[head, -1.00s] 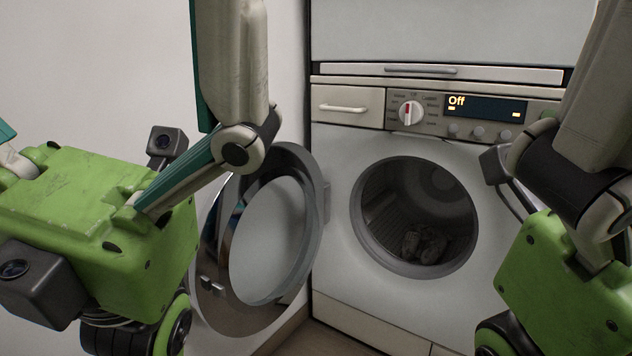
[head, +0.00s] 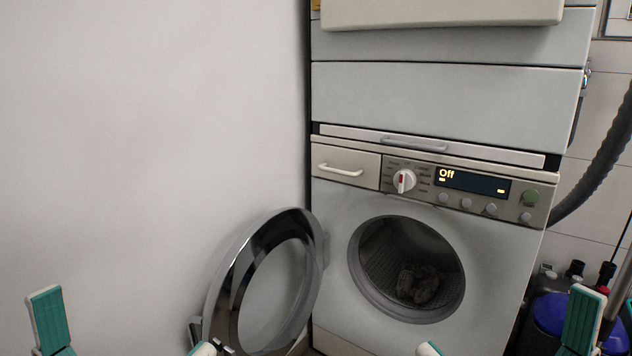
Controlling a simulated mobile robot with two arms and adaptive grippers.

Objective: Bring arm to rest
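My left gripper (head: 125,332) shows only at the bottom left edge. Two white and teal fingertips stand well apart with nothing visible between them, so it looks open. My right gripper (head: 507,332) shows at the bottom right edge in the same way, its two fingertips apart and no object seen between them. The rest of both grippers and both arms is below the picture. Both grippers appear low in front of the machine, and neither appears to touch it.
The lower machine (head: 345,225) has its round door (head: 225,290) swung open to the left. Grey crumpled cloth (head: 418,283) lies in the drum. The display (head: 472,183) reads "Off". A dark hose (head: 600,165) and bottles (head: 575,272) are at right. The left wall (head: 150,140) is bare.

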